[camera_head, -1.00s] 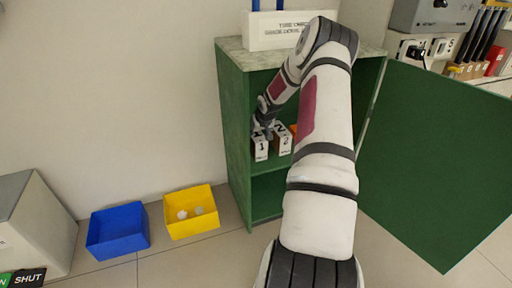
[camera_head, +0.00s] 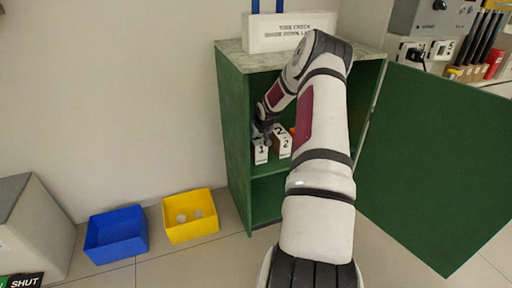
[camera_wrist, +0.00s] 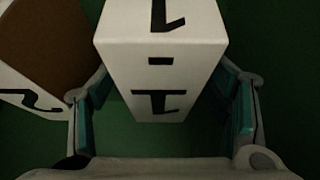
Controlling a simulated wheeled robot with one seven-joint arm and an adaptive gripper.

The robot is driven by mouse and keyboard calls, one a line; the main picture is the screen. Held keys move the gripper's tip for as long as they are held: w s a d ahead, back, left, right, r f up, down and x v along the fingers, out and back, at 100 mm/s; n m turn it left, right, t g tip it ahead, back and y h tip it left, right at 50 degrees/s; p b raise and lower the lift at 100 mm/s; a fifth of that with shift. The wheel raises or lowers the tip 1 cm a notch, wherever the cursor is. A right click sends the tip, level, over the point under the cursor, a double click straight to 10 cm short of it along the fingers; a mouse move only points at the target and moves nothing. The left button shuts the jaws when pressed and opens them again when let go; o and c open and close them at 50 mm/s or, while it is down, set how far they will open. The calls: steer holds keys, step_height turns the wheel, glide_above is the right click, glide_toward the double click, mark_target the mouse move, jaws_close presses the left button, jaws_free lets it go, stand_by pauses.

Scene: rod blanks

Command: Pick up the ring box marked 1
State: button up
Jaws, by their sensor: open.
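The ring box marked 1 (camera_head: 261,154) is a white box standing on the upper shelf inside the green cabinet. In the wrist view the white box with black marks (camera_wrist: 160,60) lies between the two fingers of my gripper (camera_wrist: 165,112). The fingers are open, with a gap on each side of the box. In the head view my gripper (camera_head: 262,132) is just behind and above the box, partly hidden by it and the arm. The box marked 2 (camera_head: 284,146) stands right beside it; its edge also shows at the left of the wrist view (camera_wrist: 30,105).
The green cabinet (camera_head: 236,140) has its door (camera_head: 440,160) swung open to the right. A small orange thing shows behind box 2. A blue bin (camera_head: 117,240) and a yellow bin (camera_head: 190,230) with pale round things stand on the floor at left.

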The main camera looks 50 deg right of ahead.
steer(key=shift+c, duration=0.6)
steer(key=c, duration=1.2)
steer(key=shift+c, duration=0.4)
steer(key=shift+r, duration=0.1)
